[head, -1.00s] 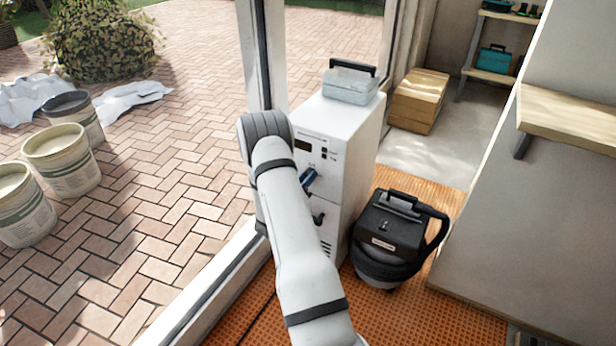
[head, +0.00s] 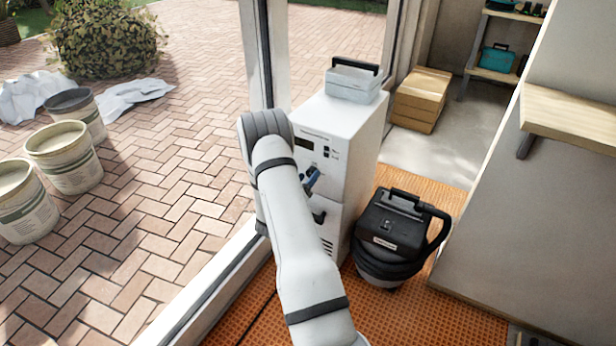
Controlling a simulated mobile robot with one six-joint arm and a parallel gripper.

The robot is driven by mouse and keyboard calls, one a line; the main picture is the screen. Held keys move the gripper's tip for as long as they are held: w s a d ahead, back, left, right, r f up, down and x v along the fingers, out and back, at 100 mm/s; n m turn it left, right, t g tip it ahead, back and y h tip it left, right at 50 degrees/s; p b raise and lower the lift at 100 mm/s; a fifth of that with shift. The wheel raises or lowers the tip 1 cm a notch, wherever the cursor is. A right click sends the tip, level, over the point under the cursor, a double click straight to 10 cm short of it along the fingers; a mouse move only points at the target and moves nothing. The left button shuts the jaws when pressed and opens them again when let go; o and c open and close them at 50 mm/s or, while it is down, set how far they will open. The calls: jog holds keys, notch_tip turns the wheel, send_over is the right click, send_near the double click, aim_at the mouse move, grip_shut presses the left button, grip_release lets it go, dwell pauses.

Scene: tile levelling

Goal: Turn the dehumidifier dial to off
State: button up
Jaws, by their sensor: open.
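The dehumidifier (head: 345,124) is a tall white cabinet standing by the door frame in the head view. Its front has a dark display and small dark switches. My arm reaches up in front of it and covers the left part of that front. A blue and dark piece (head: 312,178) shows at the arm's right edge against the cabinet front; I cannot tell whether it is the dial or part of my gripper. A dark part (head: 319,216) shows lower down. The fingertips and any contact with the dial are hidden or too small to make out.
Cardboard boxes (head: 421,100) are behind. Paint buckets (head: 64,156) stand outside on the brick paving at left.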

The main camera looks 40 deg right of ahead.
jog(key=p+v, duration=0.1)
jog(key=v, duration=0.6)
jog(key=shift+a, duration=0.2)
jog(key=s+r+m+g+p, duration=0.35)
jog(key=r+m+g, duration=0.2)
jog(key=r, duration=0.45)
jog(key=s+r+m+g+p, duration=0.35)
jog(key=s+r+m, duration=0.2)
jog(key=r, duration=0.55)
jog(key=s+a+r+m+g+y+p, duration=0.2)
jog(key=s+a+r+m+y+p, duration=0.35)
jog(key=s+a+r+m, duration=0.35)
jog(key=s+a+r+m+t+y+p, duration=0.3)
jog(key=a+r+y, duration=0.3)
jog(key=a+r, duration=0.2)
jog(key=s+a+r+m+t+y+p, duration=0.3)
jog(key=s+a+r+m+y+p, duration=0.1)
jog(key=a+r, duration=0.4)
jog(key=shift+a+m+y+p, duration=0.95)
jog(key=shift+a+m, duration=0.15)
jog(key=shift+m, duration=0.1)
jog(key=shift+s, duration=0.1)
jog(key=shift+c, duration=0.5)
